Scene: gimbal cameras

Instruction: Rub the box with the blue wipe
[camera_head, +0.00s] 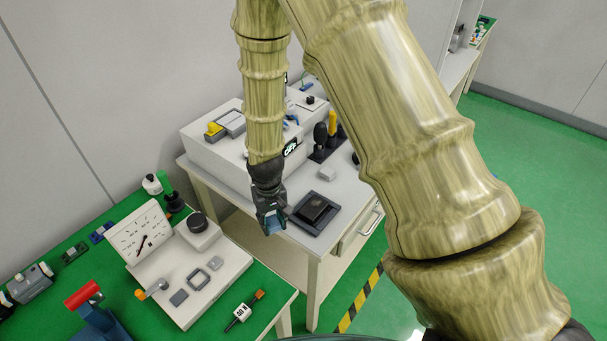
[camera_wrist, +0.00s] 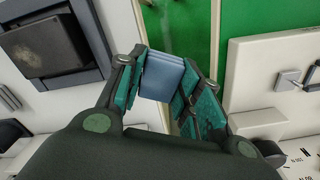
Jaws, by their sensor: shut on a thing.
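My gripper (camera_head: 270,212) is shut on the blue wipe (camera_head: 272,226), a small blue block. In the wrist view, the wipe (camera_wrist: 163,76) sits between the green-padded fingers of my gripper (camera_wrist: 160,88). The dark box (camera_head: 314,208) lies in a dark grey tray (camera_head: 303,219) on the white table, just right of my gripper in the head view. In the wrist view, the box (camera_wrist: 45,45) is at upper left with a pale smudge on its face, and its tray (camera_wrist: 92,38) frames it. The wipe is apart from the box.
A white table (camera_head: 345,195) carries a large pale console (camera_head: 215,150) behind my arm and a dark holder with upright tools (camera_head: 325,145). At left, a green-topped table (camera_head: 270,285) bears a white instrument panel (camera_head: 190,285). A gap with green floor separates the tables.

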